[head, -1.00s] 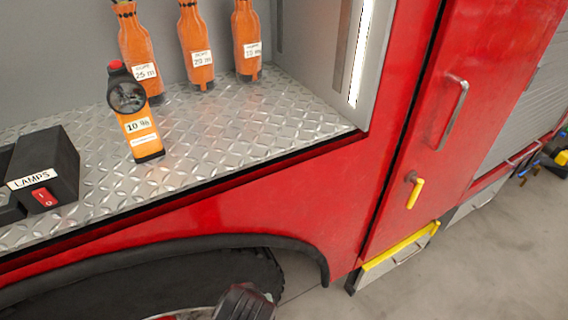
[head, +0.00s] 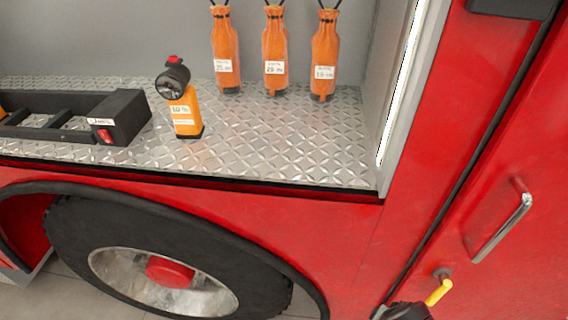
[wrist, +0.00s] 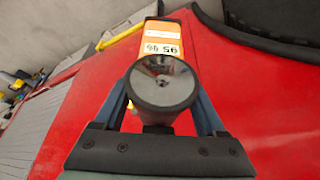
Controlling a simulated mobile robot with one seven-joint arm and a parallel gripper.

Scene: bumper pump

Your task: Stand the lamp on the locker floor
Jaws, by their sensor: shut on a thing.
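My gripper (wrist: 162,92) is shut on an orange lamp (wrist: 163,43) with a round dark lamp head facing the wrist camera. Its label appears upside down, with a number and a percent sign. Behind the held lamp is the red truck side, outside the locker. The locker floor (head: 285,140) is bright metal tread plate in the head view. A second orange lamp (head: 186,112), labelled about 10 %, stands upright on it. In the head view only a dark piece of my arm or gripper shows at the bottom edge; the held lamp is not visible there.
A black holder (head: 125,117) labelled LAMPS, with a red switch, sits left of the standing lamp. Several orange bottle-shaped items (head: 275,55) hang along the back wall. A red door with a handle (head: 503,228) is right of the locker. Open floor lies right of the standing lamp.

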